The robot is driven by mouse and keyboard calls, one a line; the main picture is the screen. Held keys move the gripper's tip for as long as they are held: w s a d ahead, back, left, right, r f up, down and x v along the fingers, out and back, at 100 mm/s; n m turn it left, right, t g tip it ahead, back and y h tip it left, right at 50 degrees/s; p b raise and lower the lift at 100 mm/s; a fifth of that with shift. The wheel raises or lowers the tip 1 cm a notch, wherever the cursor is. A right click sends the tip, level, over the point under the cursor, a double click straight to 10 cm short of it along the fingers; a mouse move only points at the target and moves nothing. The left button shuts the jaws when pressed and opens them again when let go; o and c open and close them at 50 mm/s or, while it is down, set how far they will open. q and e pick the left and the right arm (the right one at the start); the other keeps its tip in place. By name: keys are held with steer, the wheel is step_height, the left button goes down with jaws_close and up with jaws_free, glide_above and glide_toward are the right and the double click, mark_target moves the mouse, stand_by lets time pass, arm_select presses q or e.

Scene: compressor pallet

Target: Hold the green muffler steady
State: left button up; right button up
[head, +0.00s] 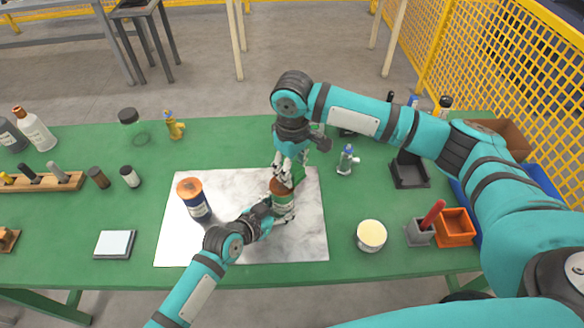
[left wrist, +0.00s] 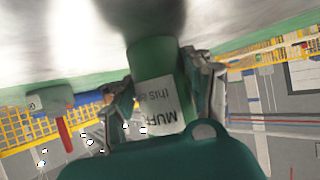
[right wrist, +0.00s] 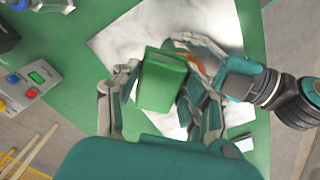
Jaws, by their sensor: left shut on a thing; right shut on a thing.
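The green muffler (head: 283,208) stands upright on the marble-look slab, with a brown-orange top and a white label. In the left wrist view the muffler (left wrist: 152,62) sits between my left fingers, its printed label upside down. My left gripper (head: 268,213) is shut on its side. My right gripper (head: 289,172) is right above the muffler, pointing down, shut on a green block (right wrist: 163,80). The block also shows beside the fingers in the head view (head: 298,173). Whether the block touches the muffler's top is hidden by the fingers.
A second can (head: 194,200) with a rusty top stands on the slab (head: 180,246), left of the muffler. A cream-topped round tub (head: 371,236), an orange bin (head: 454,228) and a grey holder with a red handle (head: 420,232) are on the right.

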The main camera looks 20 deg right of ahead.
mark_target(275, 185)
steer(key=r, duration=0.2)
steer(key=s+r, duration=0.1)
steer(key=r, duration=0.1)
steer(key=s+r, duration=0.1)
steer(key=r, duration=0.2)
steer(key=shift+a, duration=0.4)
steer(key=shift+f, duration=3.85)
steer(key=shift+w+a+f, duration=0.15)
steer(key=shift+a+f, duration=0.05)
steer(key=shift+a, duration=0.45)
steer(key=shift+c, duration=1.1)
steer(key=shift+w+a, duration=0.25)
steer(key=shift+a, duration=0.4)
steer(key=shift+w+a, duration=0.2)
steer(key=shift+a, duration=0.4)
steer(key=shift+s+d, duration=0.3)
steer(key=shift+d, duration=0.6)
steer(key=shift+s+d, duration=0.3)
steer(key=shift+d, duration=0.6)
steer(key=shift+d+r, duration=0.1)
steer(key=shift+r, duration=4.1)
